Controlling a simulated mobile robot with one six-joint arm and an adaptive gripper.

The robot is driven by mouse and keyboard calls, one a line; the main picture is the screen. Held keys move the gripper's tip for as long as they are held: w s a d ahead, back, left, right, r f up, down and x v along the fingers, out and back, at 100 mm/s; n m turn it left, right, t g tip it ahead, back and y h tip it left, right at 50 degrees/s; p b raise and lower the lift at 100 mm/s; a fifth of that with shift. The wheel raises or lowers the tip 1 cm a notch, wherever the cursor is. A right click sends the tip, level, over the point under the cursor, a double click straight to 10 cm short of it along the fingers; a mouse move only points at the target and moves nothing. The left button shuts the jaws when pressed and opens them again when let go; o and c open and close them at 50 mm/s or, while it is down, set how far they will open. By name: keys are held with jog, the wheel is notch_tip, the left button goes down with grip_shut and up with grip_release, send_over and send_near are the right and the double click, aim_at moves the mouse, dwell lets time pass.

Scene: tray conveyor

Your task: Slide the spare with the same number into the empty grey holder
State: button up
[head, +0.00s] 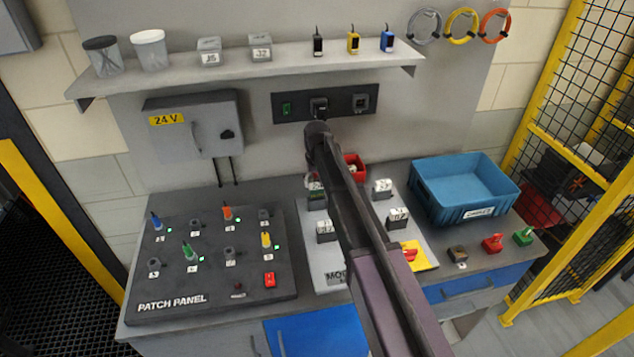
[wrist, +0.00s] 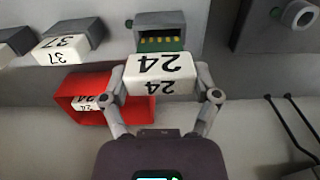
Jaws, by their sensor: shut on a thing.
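My gripper (wrist: 162,88) is shut on a white block (wrist: 160,66) marked 24, one finger on each side of it. The block is right in front of the open grey holder (wrist: 168,20). The holder's green inside and row of gold contacts show above the block. I cannot tell whether the block's far edge is inside the holder. A red bin (wrist: 70,112) lies beside the gripper and has another white block (wrist: 86,102) marked 24 in it. In the head view my arm hides the gripper; the red bin shows there too (head: 357,161).
A grey holder with a white block (wrist: 60,50) marked 37 is at the left in the wrist view. Several white blocks (head: 383,186) stand on the light module plate (head: 318,262). A blue crate (head: 465,190) is at the right, a patch panel (head: 210,285) at the left.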

aim_at(317, 196)
jog(key=shift+f+b, duration=2.6)
dwell(0.5)
jog(key=o, duration=1)
jog(key=shift+c, duration=0.2)
jog(key=shift+r, duration=0.15)
notch_tip(317, 196, up, 11)
jog(key=p, duration=1.1)
jog(key=s+d+f+m+b, duration=0.1)
jog(key=s+d+f+b, duration=0.2)
jog(key=s+d, duration=0.8)
jog(key=s+d+f+m+b, duration=0.2)
jog(key=s+d+f+b, duration=0.1)
jog(key=s+d, duration=0.8)
jog(key=s, duration=0.4)
jog(key=shift+d+f, duration=0.35)
jog(key=shift+f, duration=0.05)
